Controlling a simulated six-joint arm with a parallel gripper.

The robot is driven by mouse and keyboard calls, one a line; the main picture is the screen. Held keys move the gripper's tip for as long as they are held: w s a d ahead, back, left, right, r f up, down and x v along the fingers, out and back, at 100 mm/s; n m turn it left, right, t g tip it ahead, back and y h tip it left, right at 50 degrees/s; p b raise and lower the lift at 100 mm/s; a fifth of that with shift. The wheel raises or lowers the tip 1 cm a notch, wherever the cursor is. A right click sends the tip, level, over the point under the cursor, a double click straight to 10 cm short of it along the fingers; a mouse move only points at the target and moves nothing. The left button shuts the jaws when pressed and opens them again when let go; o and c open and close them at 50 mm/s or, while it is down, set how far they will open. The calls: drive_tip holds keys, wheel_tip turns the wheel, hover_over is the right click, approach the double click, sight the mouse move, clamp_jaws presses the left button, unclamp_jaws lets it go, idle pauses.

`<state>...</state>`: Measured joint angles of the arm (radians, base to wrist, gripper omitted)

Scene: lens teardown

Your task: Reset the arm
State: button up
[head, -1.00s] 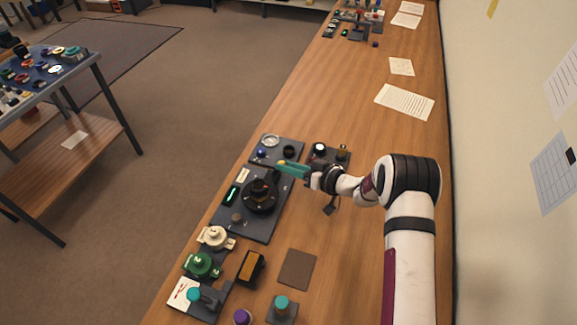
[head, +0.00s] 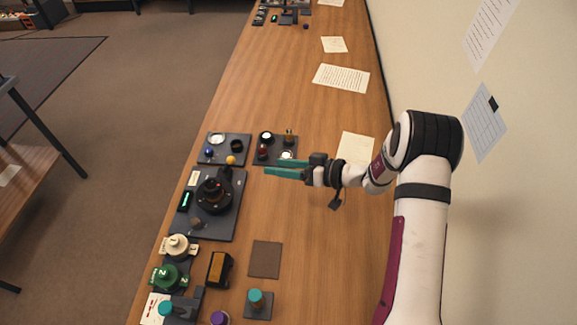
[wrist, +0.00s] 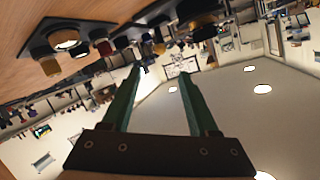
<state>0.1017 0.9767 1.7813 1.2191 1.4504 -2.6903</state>
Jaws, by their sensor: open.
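My gripper (head: 285,174) is open and empty, its two green fingers pointing left above the bench in the head view. In the wrist view the fingers (wrist: 155,85) stand apart with nothing between them. The black lens fixture (head: 214,194) stands on a dark base plate (head: 226,228) to the left of and below the fingertips. A small tray (head: 272,160) with several round parts lies just behind the fingers. A second tray (head: 204,159), holding a yellow ball (head: 231,160) and a blue ball (head: 209,152), lies farther left.
A cream part (head: 178,246), a green part (head: 168,275) and a black-and-orange box (head: 219,268) stand at the front left. A brown mat (head: 265,259) lies bare. The wall (head: 440,60) rises on the right. The bench (head: 300,110) beyond the trays is mostly clear.

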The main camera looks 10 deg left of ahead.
drive_tip(key=v, duration=0.2)
drive_tip(key=shift+s+d+r, duration=0.1)
drive_tip(key=shift+s+d, duration=0.05)
drive_tip(key=shift+d, duration=0.2)
